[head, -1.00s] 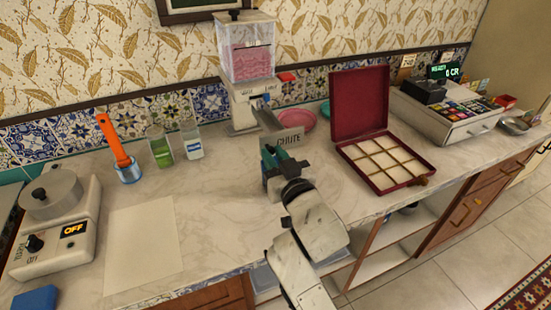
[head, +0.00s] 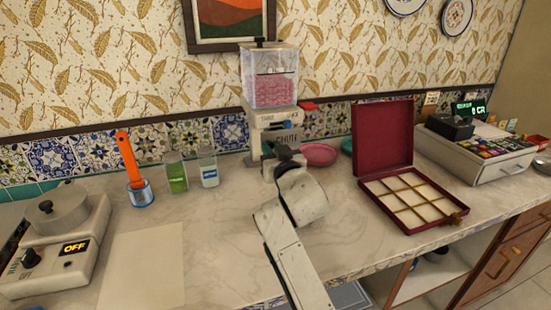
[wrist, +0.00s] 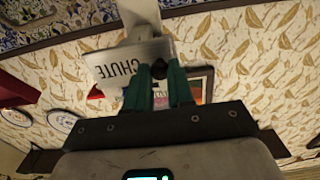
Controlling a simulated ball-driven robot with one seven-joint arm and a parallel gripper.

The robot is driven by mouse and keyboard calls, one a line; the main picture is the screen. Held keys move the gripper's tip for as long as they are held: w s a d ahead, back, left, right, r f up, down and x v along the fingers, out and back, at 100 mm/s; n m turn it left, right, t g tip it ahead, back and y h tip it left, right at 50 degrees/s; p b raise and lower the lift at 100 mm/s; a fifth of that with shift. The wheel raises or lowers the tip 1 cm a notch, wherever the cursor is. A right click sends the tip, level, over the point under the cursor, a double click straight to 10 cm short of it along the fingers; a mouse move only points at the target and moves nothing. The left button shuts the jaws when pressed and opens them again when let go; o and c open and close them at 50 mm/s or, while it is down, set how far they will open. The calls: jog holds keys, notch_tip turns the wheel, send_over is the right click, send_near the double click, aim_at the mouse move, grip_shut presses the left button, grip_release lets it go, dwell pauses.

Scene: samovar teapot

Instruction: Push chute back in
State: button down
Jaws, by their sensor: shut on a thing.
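The dispenser (head: 270,85), a white base with a clear hopper of pink contents, stands against the tiled wall. Its chute (head: 292,139) has a grey front plate marked CHUTE, seen close to the base. In the wrist view the same chute plate (wrist: 128,62) is just beyond the fingertips, with a pale chute body behind it. My gripper (wrist: 160,74) has its teal fingers closed about a small dark knob (wrist: 159,68) on the plate. In the head view my wrist hides most of the gripper and part of the chute.
A pink dish (head: 320,155) lies right of the dispenser. An open red compartment box (head: 410,200) and a cash register (head: 478,150) stand farther right. Glasses (head: 176,172) and an orange-handled tool (head: 130,160) stand left.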

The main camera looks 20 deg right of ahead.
jog(key=shift+w+r, duration=0.1)
jog(key=c, duration=1)
grip_release()
jog(key=shift+w, duration=0.1)
jog(key=s, duration=1.1)
jog(key=shift+w, duration=0.1)
jog(key=shift+f, duration=0.2)
